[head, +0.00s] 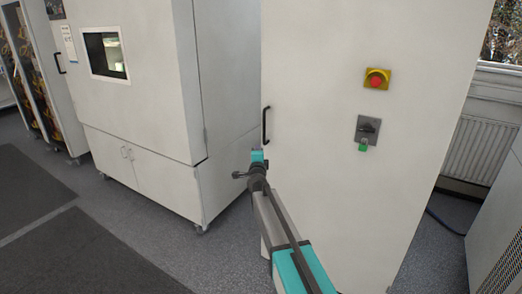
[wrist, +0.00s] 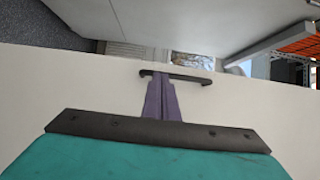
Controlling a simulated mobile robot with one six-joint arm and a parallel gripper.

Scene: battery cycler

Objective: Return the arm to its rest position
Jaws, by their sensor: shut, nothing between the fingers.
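My arm reaches from the bottom of the head view toward a tall white cabinet (head: 330,60). My gripper (head: 257,155) is at its far end, below the cabinet's black door handle (head: 265,125); its fingers are too small to make out there. In the wrist view the purple fingers of my gripper (wrist: 161,82) are together, with nothing between them. A black bar handle (wrist: 195,79) on a white surface shows just beyond the fingertips. I cannot tell whether the fingertips touch it.
The cabinet front carries a red emergency button (head: 376,80) on yellow and a dark rotary switch (head: 368,128) with a green tag. A white chamber (head: 150,110) with a small window stands to the left. Grey floor (head: 130,220) is open at lower left. A radiator (head: 480,150) is at right.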

